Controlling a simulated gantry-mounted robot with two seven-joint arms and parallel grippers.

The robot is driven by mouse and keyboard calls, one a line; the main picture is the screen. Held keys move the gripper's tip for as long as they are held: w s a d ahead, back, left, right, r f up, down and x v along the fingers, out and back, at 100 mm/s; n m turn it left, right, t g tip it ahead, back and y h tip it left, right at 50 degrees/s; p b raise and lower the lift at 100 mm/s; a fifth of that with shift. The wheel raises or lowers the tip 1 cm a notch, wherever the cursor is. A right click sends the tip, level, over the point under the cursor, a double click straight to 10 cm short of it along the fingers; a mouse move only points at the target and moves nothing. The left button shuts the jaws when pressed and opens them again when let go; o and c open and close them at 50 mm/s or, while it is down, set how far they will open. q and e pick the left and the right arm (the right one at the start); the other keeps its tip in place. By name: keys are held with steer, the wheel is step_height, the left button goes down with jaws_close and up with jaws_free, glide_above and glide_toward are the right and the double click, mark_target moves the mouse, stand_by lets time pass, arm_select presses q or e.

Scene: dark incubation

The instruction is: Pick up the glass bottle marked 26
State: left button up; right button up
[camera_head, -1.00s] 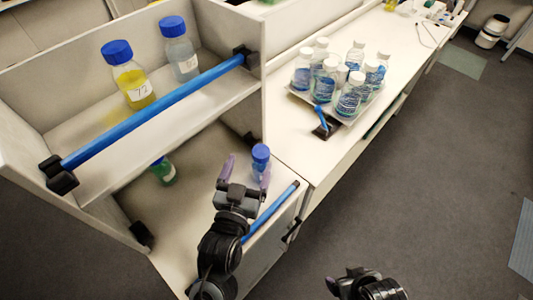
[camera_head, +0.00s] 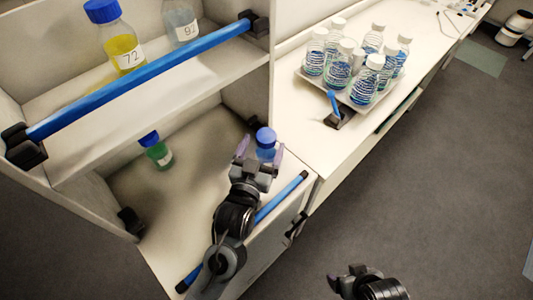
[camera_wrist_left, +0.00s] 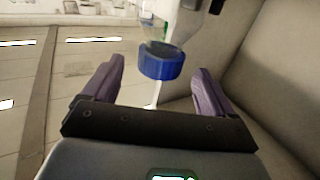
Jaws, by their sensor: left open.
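A small glass bottle with a blue cap (camera_head: 266,136) stands on the lower shelf near its right end; no number on it is readable. My left gripper (camera_head: 259,150) is open at this bottle, with a purple finger to either side of it. In the left wrist view the blue cap (camera_wrist_left: 162,64) shows between the two spread fingers (camera_wrist_left: 159,75), apart from both. Another blue-capped bottle with green liquid (camera_head: 158,151) stands further left on the lower shelf; its number is not readable. My right gripper (camera_head: 350,276) is low in the head view, away from the shelves.
The upper shelf holds a yellow bottle marked 72 (camera_head: 123,48) and a clear bottle marked 92 (camera_head: 181,22). Blue rails (camera_head: 140,80) run along the shelf fronts. A tray (camera_head: 312,80) of several white-capped bottles stands on the right bench. The lower shelf's middle is clear.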

mark_target(269, 130)
arm_select(q)
steer(key=shift+r+p+x, duration=0.2)
steer(key=shift+p+x, duration=0.85)
steer(key=shift+x, duration=1.3)
steer(key=shift+w+d+f, duration=0.15)
steer(key=shift+w, duration=0.35)
jaws_close()
